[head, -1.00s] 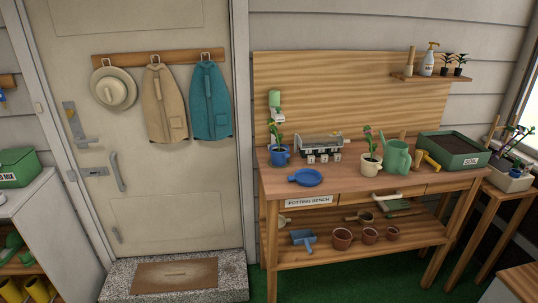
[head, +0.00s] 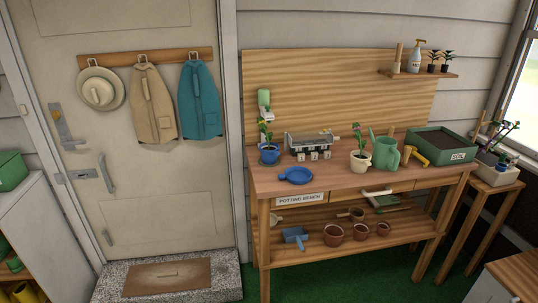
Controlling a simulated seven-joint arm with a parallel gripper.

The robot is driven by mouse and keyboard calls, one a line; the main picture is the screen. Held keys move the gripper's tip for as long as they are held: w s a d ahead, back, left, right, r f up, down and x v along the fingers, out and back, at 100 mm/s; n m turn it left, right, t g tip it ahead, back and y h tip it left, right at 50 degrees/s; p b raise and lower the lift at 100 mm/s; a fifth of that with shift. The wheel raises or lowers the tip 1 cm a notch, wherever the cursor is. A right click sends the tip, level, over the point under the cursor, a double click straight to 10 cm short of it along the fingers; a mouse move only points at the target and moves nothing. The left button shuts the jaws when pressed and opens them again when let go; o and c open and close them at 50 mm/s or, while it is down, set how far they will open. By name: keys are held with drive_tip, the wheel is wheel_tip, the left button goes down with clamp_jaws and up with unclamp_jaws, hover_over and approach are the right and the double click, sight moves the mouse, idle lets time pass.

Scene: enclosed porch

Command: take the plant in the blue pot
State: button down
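The plant in the blue pot (head: 269,153) stands upright at the back left of the potting bench (head: 350,179). It has a thin green stem with leaves. A second plant, in a cream pot (head: 360,161), stands further right. My gripper does not show in the head view.
A grey metal rack (head: 309,143) stands close to the right of the blue pot. A green watering can (head: 385,152), a yellow tool (head: 411,155) and a green soil tray (head: 441,146) fill the right side. Terracotta pots (head: 333,232) stand on the lower shelf. Green floor lies before the bench.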

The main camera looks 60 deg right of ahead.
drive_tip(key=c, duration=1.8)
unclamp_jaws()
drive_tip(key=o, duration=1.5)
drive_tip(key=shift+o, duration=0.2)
